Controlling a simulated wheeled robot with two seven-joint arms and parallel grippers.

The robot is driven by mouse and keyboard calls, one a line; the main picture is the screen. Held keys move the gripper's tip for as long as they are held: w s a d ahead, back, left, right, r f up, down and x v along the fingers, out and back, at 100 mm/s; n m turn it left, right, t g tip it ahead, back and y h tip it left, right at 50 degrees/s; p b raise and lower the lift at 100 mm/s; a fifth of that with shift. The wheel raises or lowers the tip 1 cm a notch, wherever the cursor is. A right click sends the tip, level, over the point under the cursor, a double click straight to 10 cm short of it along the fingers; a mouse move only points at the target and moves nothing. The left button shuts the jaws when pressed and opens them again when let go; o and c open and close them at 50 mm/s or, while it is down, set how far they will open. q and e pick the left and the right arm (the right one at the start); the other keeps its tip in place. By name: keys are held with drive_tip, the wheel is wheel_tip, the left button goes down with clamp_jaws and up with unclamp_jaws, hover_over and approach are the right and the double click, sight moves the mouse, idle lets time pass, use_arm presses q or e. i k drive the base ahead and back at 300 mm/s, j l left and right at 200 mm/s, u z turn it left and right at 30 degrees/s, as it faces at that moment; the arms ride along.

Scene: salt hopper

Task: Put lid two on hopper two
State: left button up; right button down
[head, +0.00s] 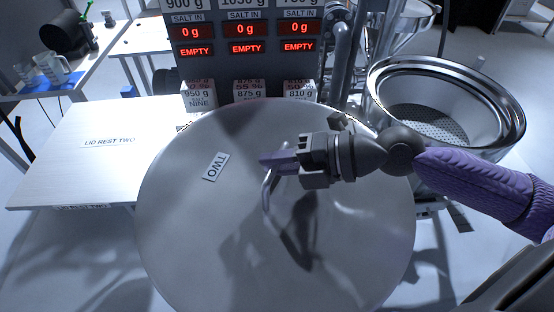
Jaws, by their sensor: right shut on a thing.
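Lid two is a large round grey metal lid (190,230) with a "TWO" label, filling the lower middle of the head view. A bent metal handle (266,192) stands up from it. My right gripper (276,161) comes in from the right and is shut on this handle, with the lid held in front of the display. An open steel hopper (508,112) with a perforated plate inside stands at the right, behind my right arm. I cannot read a number on it. My left gripper is not in view.
A white board marked "LID REST TWO" (75,150) lies bare at the left. A display panel (243,66) reads 0 g and EMPTY, with several labelled white blocks (247,91) below it. A side table (52,77) with jugs stands at the far left.

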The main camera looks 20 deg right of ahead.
sight(435, 203)
drive_tip(key=k+l, duration=0.1)
drive_tip(key=l, duration=1.1)
drive_tip(key=k+l+u, duration=0.1)
drive_tip(key=l, duration=0.5)
drive_tip(key=k+l, duration=0.15)
drive_tip(key=l, duration=0.5)
drive_tip(key=i+l, duration=0.15)
drive_tip(key=l, duration=0.2)
drive_tip(key=i+l+u, duration=0.1)
drive_tip(key=l, duration=0.25)
